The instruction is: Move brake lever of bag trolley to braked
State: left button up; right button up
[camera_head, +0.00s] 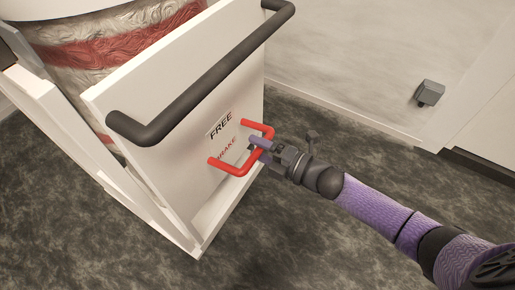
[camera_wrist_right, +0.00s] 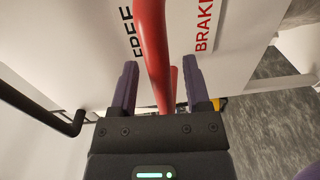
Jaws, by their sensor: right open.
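The red U-shaped brake lever (camera_head: 232,169) sticks out from the white end panel of the bag trolley (camera_head: 188,185). In the head view it overlaps the red BRAKE label, with the black FREE label above. My right gripper (camera_head: 256,143) is at the lever's outer bar. In the right wrist view, my right gripper (camera_wrist_right: 161,78) is open, and the red lever (camera_wrist_right: 155,45) passes between its two fingers, with gaps on both sides. There the lever lies between the FREE and BRAKE words. My left gripper is not in view.
A black push handle (camera_head: 185,97) runs along the trolley panel's top edge, above the lever. A bag with a red band (camera_head: 120,40) sits behind the panel. The dark floor (camera_head: 330,235) to the right is clear. A small grey box (camera_head: 430,92) is on the wall.

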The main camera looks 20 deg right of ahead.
jog(key=shift+w, duration=0.1)
grip_shut()
dwell(0.9)
dwell(0.4)
